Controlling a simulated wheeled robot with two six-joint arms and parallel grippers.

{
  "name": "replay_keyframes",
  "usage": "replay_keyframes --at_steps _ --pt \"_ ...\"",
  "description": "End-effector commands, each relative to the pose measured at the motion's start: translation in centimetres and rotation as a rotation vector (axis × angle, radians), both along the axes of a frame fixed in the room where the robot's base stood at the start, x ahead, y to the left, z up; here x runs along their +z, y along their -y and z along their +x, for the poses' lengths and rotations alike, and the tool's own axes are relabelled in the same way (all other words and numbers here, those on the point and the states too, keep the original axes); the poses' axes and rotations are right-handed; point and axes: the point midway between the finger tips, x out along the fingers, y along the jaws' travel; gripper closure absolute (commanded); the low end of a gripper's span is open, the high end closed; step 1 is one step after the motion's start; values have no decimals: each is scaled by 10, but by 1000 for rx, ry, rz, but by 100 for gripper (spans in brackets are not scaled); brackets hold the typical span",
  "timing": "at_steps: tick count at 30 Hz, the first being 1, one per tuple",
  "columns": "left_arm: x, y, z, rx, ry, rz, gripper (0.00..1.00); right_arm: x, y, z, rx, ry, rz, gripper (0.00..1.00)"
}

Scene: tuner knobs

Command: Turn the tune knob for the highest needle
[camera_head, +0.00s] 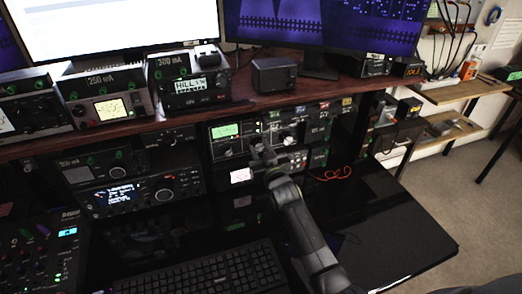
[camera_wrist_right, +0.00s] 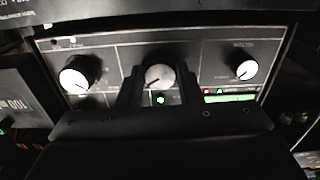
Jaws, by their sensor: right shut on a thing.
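The tuner panel (camera_head: 245,143) is a dark unit under the wooden shelf, with a green-lit meter (camera_head: 225,130) at its left. The needle is too small to read. My right gripper (camera_head: 262,150) reaches up to this panel. In the right wrist view, my right gripper (camera_wrist_right: 158,88) has its two dark fingers on either side of the middle knob (camera_wrist_right: 159,75) and is shut on it. The knob's pale face carries a dark pointer line toward the lower left. Its label is hidden. My left gripper is out of view.
Other knobs flank it: a left knob (camera_wrist_right: 75,77) and a right knob (camera_wrist_right: 246,69). A keyboard (camera_head: 205,275) lies on the glossy black desk (camera_head: 390,220). A red cable (camera_head: 333,173) lies right of the panel.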

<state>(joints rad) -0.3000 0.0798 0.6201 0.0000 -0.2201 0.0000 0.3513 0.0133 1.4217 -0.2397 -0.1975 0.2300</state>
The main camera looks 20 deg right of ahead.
Motion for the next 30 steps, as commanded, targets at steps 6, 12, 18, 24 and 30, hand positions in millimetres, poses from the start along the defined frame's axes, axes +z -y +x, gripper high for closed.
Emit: replay_keyframes --at_steps 6,12,18,24,30 --pt "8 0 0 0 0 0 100 2 0 0 0 3 -115 91" --pt "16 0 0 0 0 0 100 1 0 0 0 7 -266 91" --pt "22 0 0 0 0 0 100 1 1 0 0 12 -412 91" --pt "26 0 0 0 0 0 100 0 1 0 0 17 -520 91" --pt "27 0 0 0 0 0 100 0 1 0 0 19 -580 91"
